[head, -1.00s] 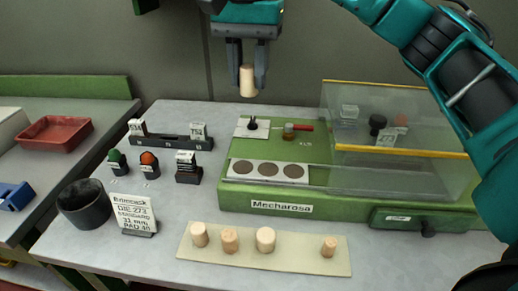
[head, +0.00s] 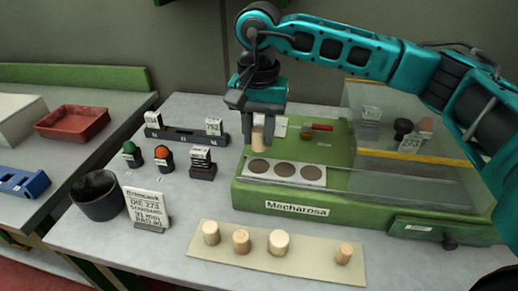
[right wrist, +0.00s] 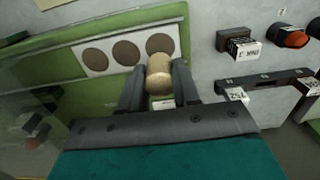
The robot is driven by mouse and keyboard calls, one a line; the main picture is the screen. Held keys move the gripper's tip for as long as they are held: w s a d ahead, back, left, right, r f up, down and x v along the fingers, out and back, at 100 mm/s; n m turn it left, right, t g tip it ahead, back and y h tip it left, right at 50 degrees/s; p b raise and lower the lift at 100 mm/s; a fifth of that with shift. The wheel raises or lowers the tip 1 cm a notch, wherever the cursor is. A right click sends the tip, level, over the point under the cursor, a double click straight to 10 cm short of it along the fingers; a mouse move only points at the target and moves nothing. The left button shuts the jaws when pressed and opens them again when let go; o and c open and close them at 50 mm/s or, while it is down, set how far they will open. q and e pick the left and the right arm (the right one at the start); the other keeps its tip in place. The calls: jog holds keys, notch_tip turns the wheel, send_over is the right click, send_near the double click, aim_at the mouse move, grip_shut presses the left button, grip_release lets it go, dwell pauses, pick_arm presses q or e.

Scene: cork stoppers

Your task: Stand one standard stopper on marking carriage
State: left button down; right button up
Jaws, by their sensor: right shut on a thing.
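My right gripper (head: 258,133) is shut on a pale cork stopper (head: 257,140), held upright. In the head view it is just behind and above the left of three dark round spots on a white strip (head: 271,170). The strip lies on the green Mecharosa machine (head: 250,191); no label shows which part is the marking carriage. In the right wrist view the stopper (right wrist: 159,76) sits between the fingers, close to the end spot (right wrist: 160,43). I cannot tell whether it touches anything. My left gripper is not in view.
Several stoppers stand on a beige mat (head: 315,262) in front. A standard die card (head: 147,208) stands beside a dark cup (head: 97,196). Small stamps (head: 164,158) and a dark rack (head: 187,138) are at left. A clear cover (head: 375,150) encloses the machine's right side.

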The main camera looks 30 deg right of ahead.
aim_at(259, 151)
jog(key=shift+f, duration=2.3)
jog(key=shift+f, duration=0.2)
jog(key=o, duration=1)
jog(key=shift+r, duration=0.1)
notch_tip(259, 151, up, 12)
jog(key=shift+r, duration=0.1)
